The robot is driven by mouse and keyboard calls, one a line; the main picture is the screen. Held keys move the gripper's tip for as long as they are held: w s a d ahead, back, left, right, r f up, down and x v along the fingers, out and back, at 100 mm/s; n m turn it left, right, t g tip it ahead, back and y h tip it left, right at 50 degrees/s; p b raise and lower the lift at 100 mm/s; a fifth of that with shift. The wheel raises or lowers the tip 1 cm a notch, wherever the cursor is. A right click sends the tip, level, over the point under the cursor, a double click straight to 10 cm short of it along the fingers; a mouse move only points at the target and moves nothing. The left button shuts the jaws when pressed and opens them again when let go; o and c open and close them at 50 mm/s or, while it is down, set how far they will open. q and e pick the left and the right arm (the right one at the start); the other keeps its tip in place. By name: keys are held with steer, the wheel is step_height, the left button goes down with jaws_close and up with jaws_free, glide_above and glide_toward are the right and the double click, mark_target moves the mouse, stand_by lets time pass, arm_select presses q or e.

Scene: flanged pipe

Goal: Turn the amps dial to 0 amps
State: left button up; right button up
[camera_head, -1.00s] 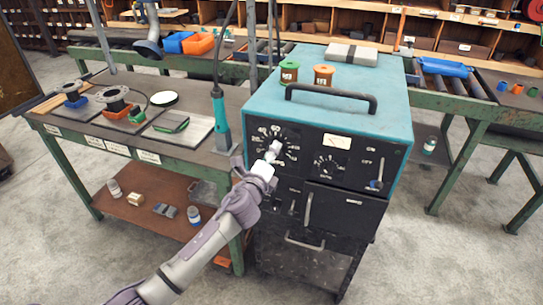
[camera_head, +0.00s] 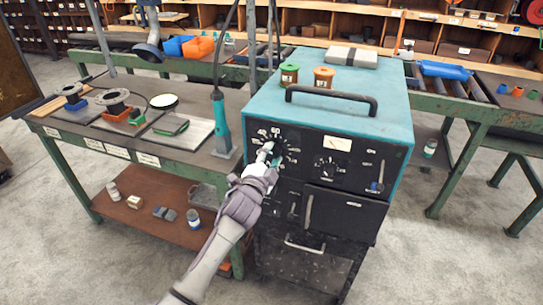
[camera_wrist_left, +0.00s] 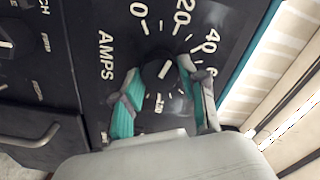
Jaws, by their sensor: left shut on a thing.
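The amps dial (camera_head: 277,147) is a round black knob with white scale marks on the upper left of the welder's black front panel. In the left wrist view the dial (camera_wrist_left: 164,70) shows close up with the AMPS label and the numbers 0, 20 and 40 around it. A white pointer line on the knob slants up and right in that view; its exact reading is hard to tell. My left gripper (camera_head: 266,154) is shut on the dial knob. In the left wrist view its teal-padded fingers (camera_wrist_left: 156,95) sit on either side of the knob.
The teal-topped welder (camera_head: 400,110) carries two spools, a handle and a grey block. A second dial (camera_head: 329,167) and a switch lever (camera_head: 377,186) are right of the amps dial. A workbench (camera_head: 120,140) with a teal torch handle (camera_head: 221,125) stands at left.

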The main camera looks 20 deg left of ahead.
arm_select(q)
steer(key=n, duration=0.4)
steer(key=shift+n+p, duration=0.3)
steer(key=shift+p, duration=0.05)
steer(key=shift+f+n+p, duration=0.1)
steer(key=shift+n+p, duration=0.35)
steer(key=shift+n, duration=1.85)
steer(key=o, duration=1.1)
steer(key=shift+o, duration=0.2)
steer(key=s, duration=1.2)
steer(key=shift+a, duration=0.2)
